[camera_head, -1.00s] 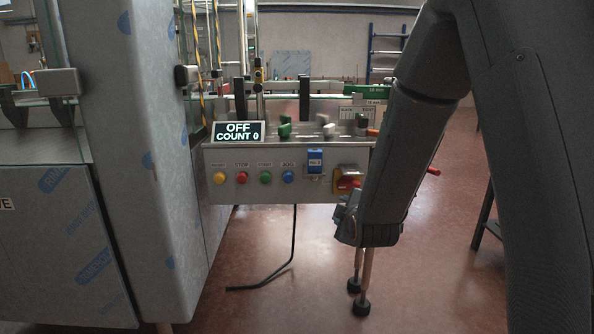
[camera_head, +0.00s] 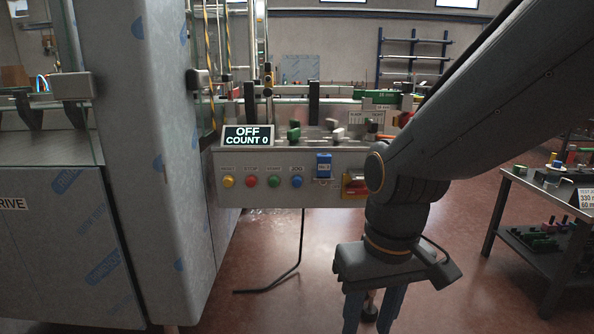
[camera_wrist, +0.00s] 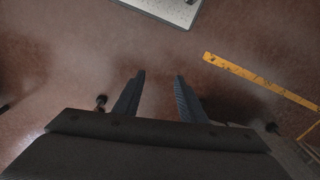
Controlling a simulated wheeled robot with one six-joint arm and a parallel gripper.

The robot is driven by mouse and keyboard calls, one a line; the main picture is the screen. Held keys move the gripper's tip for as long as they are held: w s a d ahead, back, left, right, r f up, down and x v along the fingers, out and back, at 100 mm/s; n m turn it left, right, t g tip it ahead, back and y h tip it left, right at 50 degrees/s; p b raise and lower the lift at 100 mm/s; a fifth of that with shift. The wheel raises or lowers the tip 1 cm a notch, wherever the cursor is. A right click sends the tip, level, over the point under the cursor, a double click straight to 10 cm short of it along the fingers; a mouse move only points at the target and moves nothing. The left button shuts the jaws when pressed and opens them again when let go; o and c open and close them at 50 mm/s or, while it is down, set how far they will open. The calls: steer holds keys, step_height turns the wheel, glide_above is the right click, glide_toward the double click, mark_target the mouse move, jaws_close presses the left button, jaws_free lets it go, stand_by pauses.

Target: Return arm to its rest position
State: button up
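My gripper (camera_head: 371,318) hangs at the lower middle of the head view, pointing down. Its fingertips are cut off by the bottom edge there. In the wrist view my gripper (camera_wrist: 159,76) shows two dark blue fingers apart, with bare floor between them and nothing held. My arm slopes down from the upper right to the gripper. The gripper is in front of the machine's control panel (camera_head: 334,191), below and to the right of its buttons.
The display (camera_head: 247,136) reads OFF, COUNT 0. A metal cabinet (camera_head: 150,180) stands left. A workbench (camera_head: 541,187) with parts is at right. A pale plate (camera_wrist: 172,8) and yellow floor stripe (camera_wrist: 262,81) show in the wrist view. Red floor (camera_head: 455,270) is open between.

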steer(key=s+d+r+m+p, duration=0.1)
steer(key=d+r+p, duration=0.6)
steer(key=p, duration=0.7)
steer(key=shift+d+r+m+h+p, duration=0.4)
steer(key=shift+d+m, duration=0.25)
steer(key=shift+m, duration=0.15)
